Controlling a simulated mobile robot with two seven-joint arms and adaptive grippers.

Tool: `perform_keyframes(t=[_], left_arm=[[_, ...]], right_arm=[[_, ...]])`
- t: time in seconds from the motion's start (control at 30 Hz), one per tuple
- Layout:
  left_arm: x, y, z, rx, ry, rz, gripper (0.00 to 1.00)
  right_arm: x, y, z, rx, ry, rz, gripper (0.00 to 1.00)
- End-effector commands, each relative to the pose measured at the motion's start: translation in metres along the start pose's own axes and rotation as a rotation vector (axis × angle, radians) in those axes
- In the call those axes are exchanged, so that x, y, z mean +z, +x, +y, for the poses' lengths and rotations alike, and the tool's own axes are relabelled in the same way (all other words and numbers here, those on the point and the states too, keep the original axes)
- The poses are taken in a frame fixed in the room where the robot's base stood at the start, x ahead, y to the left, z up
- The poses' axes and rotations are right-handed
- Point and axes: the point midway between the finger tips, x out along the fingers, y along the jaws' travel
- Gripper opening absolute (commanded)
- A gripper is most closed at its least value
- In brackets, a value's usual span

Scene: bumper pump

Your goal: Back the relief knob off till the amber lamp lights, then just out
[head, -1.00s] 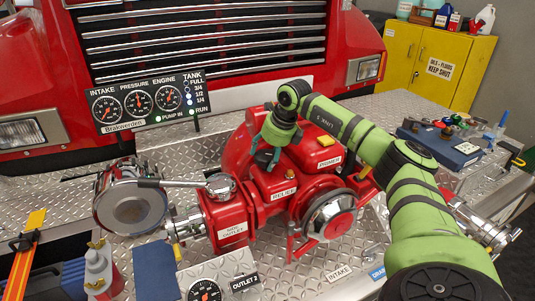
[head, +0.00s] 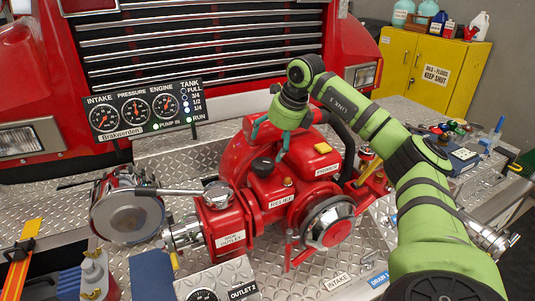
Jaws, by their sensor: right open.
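The relief knob (head: 263,166) is a black round knob on top of the red pump (head: 232,205), just above the RELIEF label (head: 281,200). My right gripper (head: 270,141) is open and empty above the knob, its teal fingers pointing down, apart from it. My left gripper is not in view.
The gauge panel (head: 147,108) stands behind at left, with green and white lights on it. A lever (head: 180,190) crosses the pump's left side. A blue box (head: 463,158) and small items lie at right. Bare tread plate (head: 285,270) shows in front.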

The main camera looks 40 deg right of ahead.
Motion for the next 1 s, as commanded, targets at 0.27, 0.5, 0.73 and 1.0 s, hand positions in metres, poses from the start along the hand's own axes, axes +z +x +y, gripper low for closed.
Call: perform_keyframes(t=[0.27, 0.5, 0.73, 1.0], left_arm=[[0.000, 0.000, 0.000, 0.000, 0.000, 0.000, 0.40], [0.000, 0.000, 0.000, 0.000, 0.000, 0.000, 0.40], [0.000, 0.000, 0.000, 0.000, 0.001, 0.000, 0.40], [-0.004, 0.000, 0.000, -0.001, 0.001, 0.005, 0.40]], right_arm=[[0.000, -0.034, 0.000, -0.001, 0.000, -0.001, 0.88], [0.000, -0.036, 0.000, -0.001, 0.000, -0.001, 0.88], [0.000, -0.036, 0.000, -0.001, 0.001, -0.001, 0.88], [0.000, -0.036, -0.001, -0.001, 0.001, 0.000, 0.88]])
